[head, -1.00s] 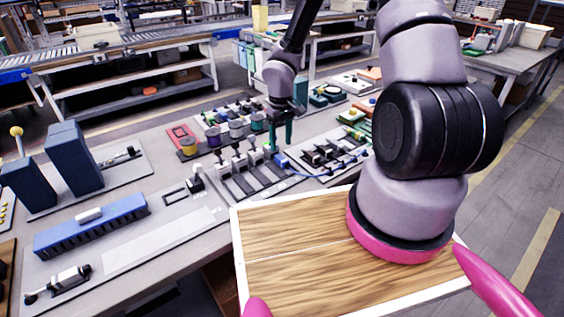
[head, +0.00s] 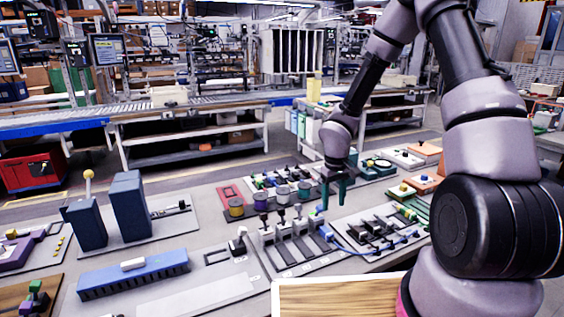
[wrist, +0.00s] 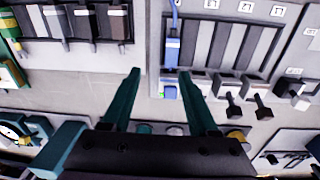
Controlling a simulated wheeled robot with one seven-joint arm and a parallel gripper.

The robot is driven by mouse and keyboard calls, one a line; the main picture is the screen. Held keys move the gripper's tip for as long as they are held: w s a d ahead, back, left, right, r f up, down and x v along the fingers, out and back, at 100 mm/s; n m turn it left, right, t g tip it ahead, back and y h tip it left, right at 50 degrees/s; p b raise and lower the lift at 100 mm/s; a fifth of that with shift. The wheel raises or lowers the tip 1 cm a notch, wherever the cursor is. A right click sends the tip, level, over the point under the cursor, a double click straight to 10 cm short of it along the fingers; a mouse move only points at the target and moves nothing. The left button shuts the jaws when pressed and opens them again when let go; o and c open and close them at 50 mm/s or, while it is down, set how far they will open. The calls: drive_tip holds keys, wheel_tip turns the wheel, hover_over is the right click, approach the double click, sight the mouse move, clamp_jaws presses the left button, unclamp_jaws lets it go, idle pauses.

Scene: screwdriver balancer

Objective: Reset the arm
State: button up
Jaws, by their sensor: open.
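My gripper (head: 333,203) is open and empty, with its two green fingers pointing down over the workbench. In the wrist view the fingers (wrist: 158,74) are spread apart with nothing between them. A blue tool with a blue cord (wrist: 172,50) lies in a slot of a grey rack (wrist: 250,12), just beyond the fingertips in that view. In the head view the blue tool (head: 326,232) is close below the fingertips, at the right end of the rack's row of dark-handled tools. The fingers look clear of it.
Small colored spools (head: 283,192) stand left of my gripper. Dark blue upright blocks (head: 130,205) and a long blue bin (head: 135,272) are on the bench at left. A wooden board with a white rim (head: 330,300) is in front. Free air lies above the bench.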

drive_tip(key=s+d+r+m+t+h, duration=0.1)
drive_tip(key=s+d+r+m, duration=0.15)
drive_tip(key=r, duration=0.85)
drive_tip(key=s+d+r+m+t, duration=0.2)
drive_tip(key=d+r, duration=0.2)
drive_tip(key=r, duration=0.7)
drive_tip(key=s+a+r+m+t+y, duration=0.1)
drive_tip(key=s+r+m+t+y, duration=0.2)
drive_tip(key=s+r, duration=1.1)
drive_tip(key=shift+s+a+r+t, duration=0.15)
drive_tip(key=shift+s+r+t, duration=0.2)
drive_tip(key=shift+r, duration=0.4)
drive_tip(key=shift+m, duration=0.25)
